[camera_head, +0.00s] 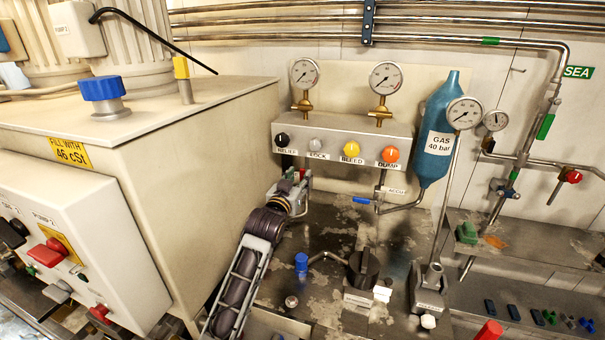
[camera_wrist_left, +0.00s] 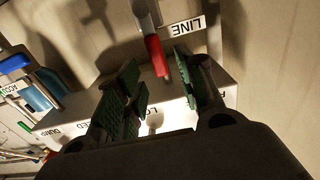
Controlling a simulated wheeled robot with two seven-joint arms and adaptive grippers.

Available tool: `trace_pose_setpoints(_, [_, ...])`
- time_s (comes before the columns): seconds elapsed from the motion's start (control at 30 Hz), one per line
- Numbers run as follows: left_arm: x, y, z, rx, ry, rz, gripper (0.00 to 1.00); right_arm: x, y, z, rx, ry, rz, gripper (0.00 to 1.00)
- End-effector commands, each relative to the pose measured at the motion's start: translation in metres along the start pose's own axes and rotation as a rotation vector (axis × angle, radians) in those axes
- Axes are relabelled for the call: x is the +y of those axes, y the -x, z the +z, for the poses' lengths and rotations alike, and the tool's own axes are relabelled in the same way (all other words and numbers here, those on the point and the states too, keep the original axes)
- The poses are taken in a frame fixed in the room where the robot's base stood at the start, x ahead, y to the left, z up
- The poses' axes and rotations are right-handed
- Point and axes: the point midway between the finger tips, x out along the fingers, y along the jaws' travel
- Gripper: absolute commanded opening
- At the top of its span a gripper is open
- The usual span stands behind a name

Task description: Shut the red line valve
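The red line valve handle (camera_wrist_left: 157,57) is a red-sleeved lever on a metal shank, beside an upside-down LINE label (camera_wrist_left: 187,27) in the left wrist view. My left gripper (camera_wrist_left: 156,64) is open, with one green-padded finger on each side of the red handle. Gaps show on both sides, and I see no clear contact. In the head view my left gripper (camera_head: 289,187) is just below the left end of the gauge panel, where a small bit of red handle (camera_head: 302,173) shows. The gripper hides most of the valve there. My right gripper is not in view.
The panel (camera_head: 343,134) with RELIEF, LOCK, BLEED and DUMP knobs sits just above the gripper. A blue-handled valve (camera_head: 362,200) is to the right. A large tank (camera_head: 200,165) flanks my arm.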

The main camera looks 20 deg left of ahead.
Motion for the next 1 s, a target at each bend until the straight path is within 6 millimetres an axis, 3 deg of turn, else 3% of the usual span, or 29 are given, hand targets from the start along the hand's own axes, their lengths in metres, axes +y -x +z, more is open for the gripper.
trace_pose_setpoints(0.5, [0.0, -0.04, 0.0, 0.0, 0.0, 0.0, 0.38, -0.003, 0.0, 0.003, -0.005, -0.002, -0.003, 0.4])
trace_pose_setpoints(0.93, [0.0, -0.044, 0.0, 0.0, 0.0, 0.0, 0.38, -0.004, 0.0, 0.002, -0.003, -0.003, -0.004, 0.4])
trace_pose_setpoints(1.0, [0.0, -0.044, 0.0, 0.0, 0.0, 0.0, 0.3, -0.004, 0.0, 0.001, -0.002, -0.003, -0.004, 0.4])
